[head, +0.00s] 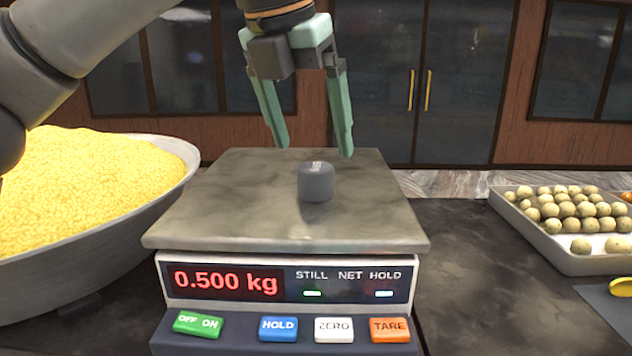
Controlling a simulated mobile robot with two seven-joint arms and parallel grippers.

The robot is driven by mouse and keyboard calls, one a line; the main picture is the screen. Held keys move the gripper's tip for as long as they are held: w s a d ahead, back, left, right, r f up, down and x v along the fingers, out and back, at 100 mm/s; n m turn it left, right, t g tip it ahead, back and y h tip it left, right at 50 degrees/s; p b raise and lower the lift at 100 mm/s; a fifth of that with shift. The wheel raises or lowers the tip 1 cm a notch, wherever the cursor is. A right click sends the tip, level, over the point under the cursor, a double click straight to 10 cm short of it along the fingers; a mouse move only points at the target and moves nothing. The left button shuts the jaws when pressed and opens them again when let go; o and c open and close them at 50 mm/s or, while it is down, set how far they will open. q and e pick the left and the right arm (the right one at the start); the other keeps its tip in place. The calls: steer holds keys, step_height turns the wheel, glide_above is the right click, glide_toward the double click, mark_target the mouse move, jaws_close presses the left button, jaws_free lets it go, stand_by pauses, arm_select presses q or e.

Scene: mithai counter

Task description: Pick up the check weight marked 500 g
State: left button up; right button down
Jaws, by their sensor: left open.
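The check weight (316,183) is a small dark grey cylinder standing upright on the scale's stone-look pan (230,215), a little right of its middle. A pale mark shows on its top, too small to read. The scale's red display (224,281) reads 0.500 kg. My left gripper (315,150) points down above the pan with its two green fingers apart and nothing between them. Its fingertips appear just above and behind the weight, apart from it. My right gripper is out of view.
A wide metal bowl (110,220) heaped with yellow crumbly sweet stands close on the left. A white tray (555,250) of round sweets is on the right. Scale buttons, including the orange TARE button (390,329), line the front. Dark counter (470,270) is clear between scale and tray.

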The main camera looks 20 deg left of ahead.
mark_target(315, 167)
arm_select(q)
steer(key=shift+s+p+x, duration=0.2)
steer(key=shift+p+x, duration=0.1)
steer(key=shift+x, duration=2.55)
steer(key=shift+a, duration=0.15)
jaws_close()
